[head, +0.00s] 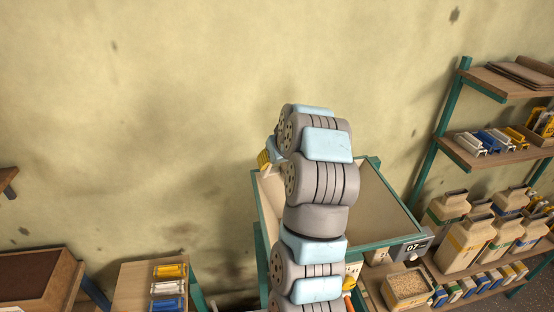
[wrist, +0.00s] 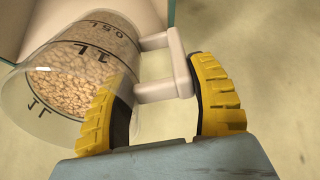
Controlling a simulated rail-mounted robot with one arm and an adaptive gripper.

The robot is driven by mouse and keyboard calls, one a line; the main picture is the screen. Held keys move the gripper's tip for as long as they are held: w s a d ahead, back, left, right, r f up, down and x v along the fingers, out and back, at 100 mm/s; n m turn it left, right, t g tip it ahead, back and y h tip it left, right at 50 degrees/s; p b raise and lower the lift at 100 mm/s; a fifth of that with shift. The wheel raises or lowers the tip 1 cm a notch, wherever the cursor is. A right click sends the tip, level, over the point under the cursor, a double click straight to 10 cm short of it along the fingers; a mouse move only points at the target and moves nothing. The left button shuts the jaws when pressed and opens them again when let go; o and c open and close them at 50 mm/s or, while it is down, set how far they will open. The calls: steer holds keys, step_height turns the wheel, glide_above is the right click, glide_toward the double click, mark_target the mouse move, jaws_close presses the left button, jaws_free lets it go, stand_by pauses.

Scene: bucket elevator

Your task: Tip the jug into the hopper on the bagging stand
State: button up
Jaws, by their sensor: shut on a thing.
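A clear jug (wrist: 75,65) with pale grain inside and dark litre marks fills the left of the wrist view. Its wide end is toward the lower left, and grain shows near it. My gripper (wrist: 157,78) is shut on the jug's pale handle (wrist: 177,62), with a yellow finger on either side. In the head view my gripper (head: 265,160) shows only as a bit of yellow left of my arm, by the hopper's left edge; the jug is mostly hidden there. The hopper (head: 390,193) has a cream inside and teal rim, partly hidden behind my arm.
A display reading 07 (head: 412,248) is at the hopper's front right. At left are a brown-topped box (head: 38,278) and a board with coloured blocks (head: 140,285).

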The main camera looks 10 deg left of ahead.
steer(key=shift+t, duration=0.3)
steer(key=shift+d+t+y, duration=0.1)
steer(key=shift+t+y, duration=0.2)
steer(key=shift+y, duration=0.1)
steer(key=shift+s+f, duration=0.1)
steer(key=shift+f+t+b, duration=0.2)
steer(key=shift+t+b, duration=0.2)
steer(key=shift+b, duration=0.4)
steer(key=shift+f+y+b, duration=0.15)
steer(key=shift+y+b, duration=0.15)
steer(key=shift+b, duration=0.8)
steer(key=f+t+y+b, duration=0.1)
steer(key=s+f+t+y+b, duration=0.1)
steer(key=t+b, duration=0.1)
steer(key=d+f+t+b, duration=0.1)
steer(key=t+b, duration=0.1)
steer(key=shift+s+f+y, duration=0.15)
steer(key=shift+s+y, duration=0.15)
steer(key=shift+y, duration=0.1)
steer(key=shift+s+d+f+t+y+b, duration=0.15)
steer(key=shift+f+t+b, duration=0.15)
steer(key=shift+b, duration=0.75)
steer(key=shift+s+f+t+y+b, duration=0.1)
steer(key=shift+f+t+y+b, duration=0.2)
steer(key=shift+b, duration=0.7)
steer(key=shift+s+d+f+t+y+b, duration=0.1)
steer(key=shift+f+t+b, duration=0.2)
steer(key=shift+b, duration=0.75)
